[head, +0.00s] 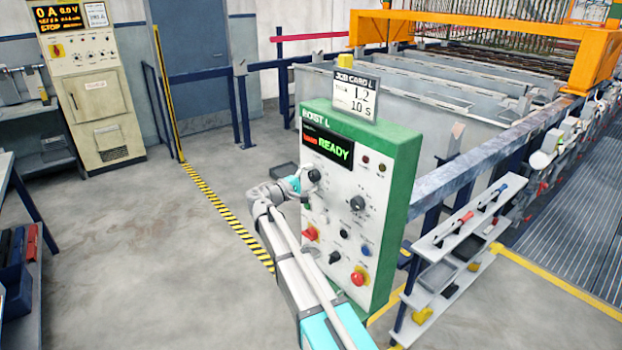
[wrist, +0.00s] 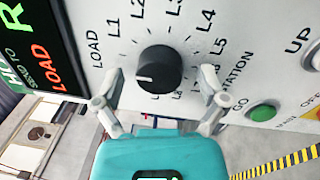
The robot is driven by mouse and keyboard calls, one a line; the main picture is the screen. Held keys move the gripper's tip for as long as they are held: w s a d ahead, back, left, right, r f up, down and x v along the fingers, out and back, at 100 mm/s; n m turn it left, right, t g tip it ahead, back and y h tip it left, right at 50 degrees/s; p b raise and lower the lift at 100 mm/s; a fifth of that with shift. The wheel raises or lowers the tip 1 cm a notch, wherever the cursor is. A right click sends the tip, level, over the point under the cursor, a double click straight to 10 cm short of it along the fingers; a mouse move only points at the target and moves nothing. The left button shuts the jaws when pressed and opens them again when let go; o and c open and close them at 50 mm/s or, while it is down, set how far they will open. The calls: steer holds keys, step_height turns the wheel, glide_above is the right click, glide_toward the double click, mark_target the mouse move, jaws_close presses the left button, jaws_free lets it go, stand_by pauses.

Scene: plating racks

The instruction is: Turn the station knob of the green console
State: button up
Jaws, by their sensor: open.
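The green console (head: 398,165) stands mid-picture in the head view, its white face marked HOIST L and its display (head: 328,147) reading READY. The station knob (wrist: 158,69) is round and black in the wrist view, ringed by LOAD and L1 to L5 labels. Its white mark points to the picture's lower left. In the head view the knob (head: 314,175) sits just below the display. My gripper (wrist: 161,77) is open, one finger on each side of the knob, with visible gaps. I cannot tell how deep the fingertips reach. My gripper (head: 301,182) also shows in the head view.
Another black dial (head: 357,203), a red-and-yellow button (head: 359,276) and a red knob (head: 310,233) share the panel. The green GO button (wrist: 261,112) is near my right finger. A shelf (head: 440,245) with tools stands right of the console.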

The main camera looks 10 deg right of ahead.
steer(key=shift+m, duration=0.4)
steer(key=m, duration=0.4)
steer(key=shift+g, duration=0.3)
steer(key=m, duration=0.9)
steer(key=shift+m+g+p, duration=0.3)
steer(key=shift+g+p, duration=0.1)
steer(key=m, duration=0.4)
steer(key=shift+m, duration=0.3)
steer(key=v, duration=1.4)
steer(key=s+d+f+n+g+y+b, duration=0.2)
steer(key=s+d+f+n+g+y, duration=0.1)
steer(key=s+d+f, duration=0.4)
steer(key=s+d+f+n+g+y+b, duration=0.3)
steer(key=s+d+f+y, duration=0.3)
steer(key=f, duration=0.8)
steer(key=shift+s+d+f+n+g+y+b, duration=0.35)
steer(key=shift+s+d, duration=0.8)
steer(key=shift+d, duration=0.85)
